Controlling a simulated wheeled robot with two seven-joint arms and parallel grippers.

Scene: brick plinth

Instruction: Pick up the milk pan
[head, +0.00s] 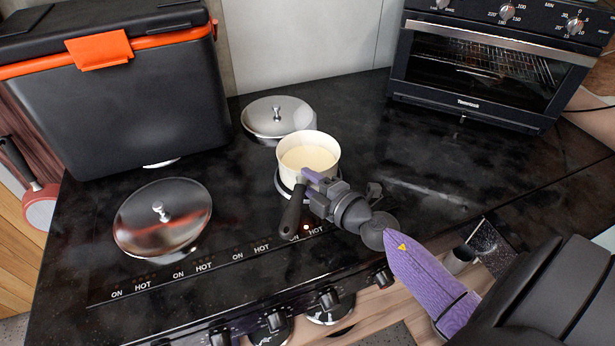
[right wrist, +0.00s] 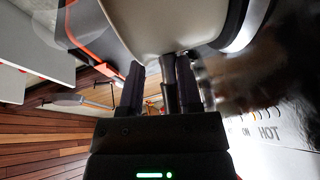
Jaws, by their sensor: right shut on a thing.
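The milk pan (head: 287,170) is small and cream-coloured, with a pale cream inside and a dark handle (head: 291,212) toward the hob's front. It is upright over a ring on the black hob; I cannot tell whether it touches. My right gripper (head: 314,180) is at the handle, close to the pan's wall. In the right wrist view my right gripper (right wrist: 159,70) has a finger on each side of the dark handle (right wrist: 169,88) and is shut on it. The pan's pale underside or wall (right wrist: 160,25) fills the top there. My left gripper is not in view.
A lidded steel pan (head: 278,118) stands just behind the milk pan. Another steel lid (head: 162,218) is at the left front. A black cooler box (head: 130,110) stands back left, a toaster oven (head: 490,70) back right. The counter between pan and oven is clear.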

